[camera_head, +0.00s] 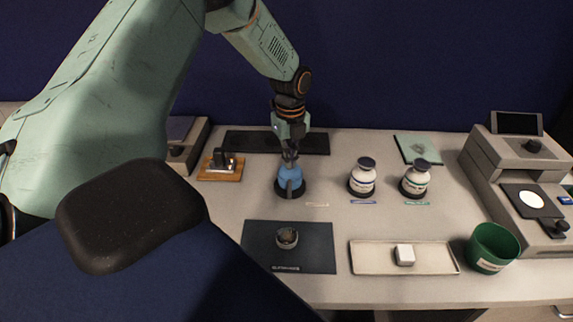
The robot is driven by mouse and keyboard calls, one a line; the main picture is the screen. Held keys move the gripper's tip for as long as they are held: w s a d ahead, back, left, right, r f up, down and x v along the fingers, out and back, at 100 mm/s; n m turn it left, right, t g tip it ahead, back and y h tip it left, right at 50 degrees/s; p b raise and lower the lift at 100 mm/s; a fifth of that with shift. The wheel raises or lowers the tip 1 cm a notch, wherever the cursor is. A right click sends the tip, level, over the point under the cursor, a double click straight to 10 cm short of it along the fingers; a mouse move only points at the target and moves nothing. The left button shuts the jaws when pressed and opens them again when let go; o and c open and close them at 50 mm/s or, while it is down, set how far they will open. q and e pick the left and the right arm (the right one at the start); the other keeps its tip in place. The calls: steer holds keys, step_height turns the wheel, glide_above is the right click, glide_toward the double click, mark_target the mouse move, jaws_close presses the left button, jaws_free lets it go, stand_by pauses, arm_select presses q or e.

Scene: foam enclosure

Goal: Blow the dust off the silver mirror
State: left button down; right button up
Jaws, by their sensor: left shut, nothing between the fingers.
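A small round metallic piece (287,238), which looks like the silver mirror in a mount, stands on a dark labelled mat (257,261) at the front of the table. Dust on it is too small to make out. A blue bulb-shaped blower (291,183) stands upright on a dark round base behind the mat. My left gripper (290,156) comes down from above and points at the top of the blower. Its fingers are shut with nothing between them; whether they touch the blower I cannot tell. My right gripper is out of view.
Two white jars with dark lids (361,178) (416,179) stand right of the blower. A green bin (492,248) and a grey instrument (510,150) stand at right. A wooden block (232,174) lies left of the blower.

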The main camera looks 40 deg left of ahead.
arm_select(q)
steer(key=shift+r+p, duration=1.55)
steer(key=shift+r, duration=0.15)
steer(key=shift+f, duration=0.2)
steer(key=shift+f+b, duration=1.25)
steer(key=shift+f, duration=0.45)
steer(key=shift+r, duration=0.1)
steer(key=shift+r+p, duration=0.8)
steer(key=shift+p, duration=0.05)
steer(key=shift+r+p, duration=0.8)
steer(key=shift+r, duration=0.2)
